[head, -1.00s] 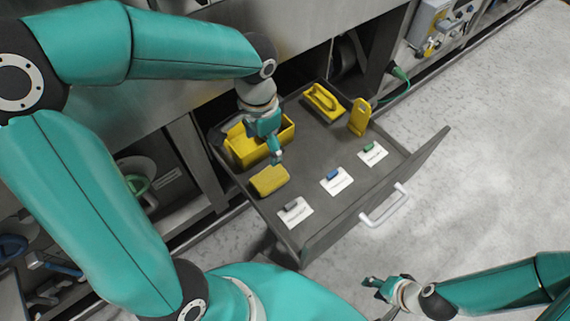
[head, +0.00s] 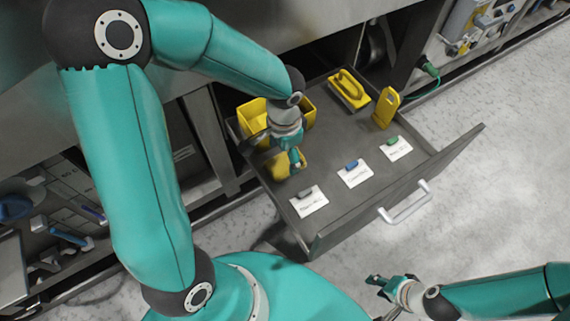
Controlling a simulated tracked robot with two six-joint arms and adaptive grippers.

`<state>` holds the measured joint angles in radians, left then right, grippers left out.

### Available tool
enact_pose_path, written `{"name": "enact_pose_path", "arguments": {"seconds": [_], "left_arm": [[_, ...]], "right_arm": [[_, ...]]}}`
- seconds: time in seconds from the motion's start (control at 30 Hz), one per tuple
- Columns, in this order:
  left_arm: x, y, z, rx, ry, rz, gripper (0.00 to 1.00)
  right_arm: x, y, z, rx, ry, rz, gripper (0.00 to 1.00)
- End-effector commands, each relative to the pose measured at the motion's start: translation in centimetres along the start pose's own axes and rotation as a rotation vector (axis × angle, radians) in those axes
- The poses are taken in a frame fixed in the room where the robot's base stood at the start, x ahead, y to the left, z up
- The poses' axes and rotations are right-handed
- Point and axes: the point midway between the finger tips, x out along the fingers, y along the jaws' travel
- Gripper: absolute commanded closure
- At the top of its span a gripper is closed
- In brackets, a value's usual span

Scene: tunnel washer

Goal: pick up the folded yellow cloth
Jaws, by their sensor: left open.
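The folded yellow cloth (head: 281,170) lies in the open drawer, near its left side, in front of the yellow bin. My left gripper (head: 295,163) is open, pointing down over the cloth and hiding part of it. I cannot tell whether its fingers touch the cloth. My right gripper (head: 380,285) is low at the lower right, outside the drawer and away from the cloth; its finger gap is too small to judge.
The grey drawer (head: 325,139) also holds a yellow bin (head: 253,113), a yellow brush-like tool (head: 348,90), an upright yellow piece (head: 386,107) and three white cards with clips, one being the near card (head: 310,204). Its front panel has a white handle (head: 405,203).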

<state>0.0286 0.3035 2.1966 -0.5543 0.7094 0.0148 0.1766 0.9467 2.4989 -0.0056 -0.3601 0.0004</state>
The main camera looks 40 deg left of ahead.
Motion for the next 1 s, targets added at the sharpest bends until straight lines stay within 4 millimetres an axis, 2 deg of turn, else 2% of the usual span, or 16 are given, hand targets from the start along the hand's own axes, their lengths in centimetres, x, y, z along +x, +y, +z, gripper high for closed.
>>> {"name": "enact_pose_path", "arguments": {"seconds": [0.1,0.23,0.53,0.8,0.83,1.0], "left_arm": [[2.2,0.0,-0.2,0.001,-0.003,0.001,0.19],[3.9,0.0,-0.3,0.001,-0.002,0.001,0.19],[4.2,0.0,-0.3,0.001,0.000,0.000,0.19],[4.2,0.0,-0.3,0.001,0.000,0.000,0.64],[4.2,0.0,-0.3,0.001,0.000,0.000,0.67],[4.2,0.0,-0.3,0.001,0.000,0.000,0.67]], "right_arm": [[1.2,0.4,0.0,0.000,0.000,0.000,0.61],[1.8,0.7,0.0,0.000,0.000,0.000,0.61],[1.8,0.7,0.0,0.000,0.000,0.000,0.61],[1.8,0.7,0.0,0.000,0.000,0.000,0.61],[1.8,0.7,0.0,0.000,0.000,0.000,0.61],[1.8,0.7,0.0,0.000,0.000,0.000,0.61]]}}
